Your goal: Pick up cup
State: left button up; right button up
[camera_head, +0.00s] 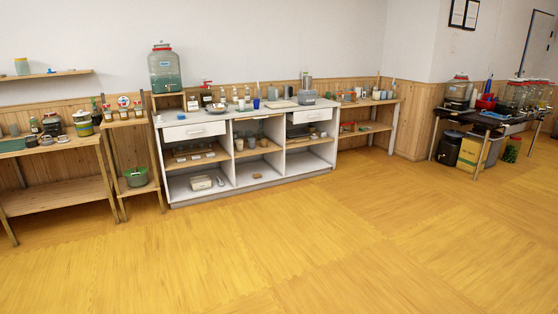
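A small dark blue cup (256,104) stands on the white counter (275,110) along the back wall. Several small cups (251,142) stand on the middle shelf of the counter's central bay; they are too small to make out well. The pictures do not show which cup the task means. A large tapped jar (164,70) with a red lid stands on a raised wooden stand at the counter's left end. Neither of my grippers is in view.
Wooden shelves (60,195) stand left of the counter, and another shelf unit (362,127) stands right of it. A dark table (490,120) with several tapped jars is at the far right, with a yellow box (470,153) below. The wooden floor (290,245) before the counter is clear.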

aim_at(242, 102)
jog(key=i, duration=5.3)
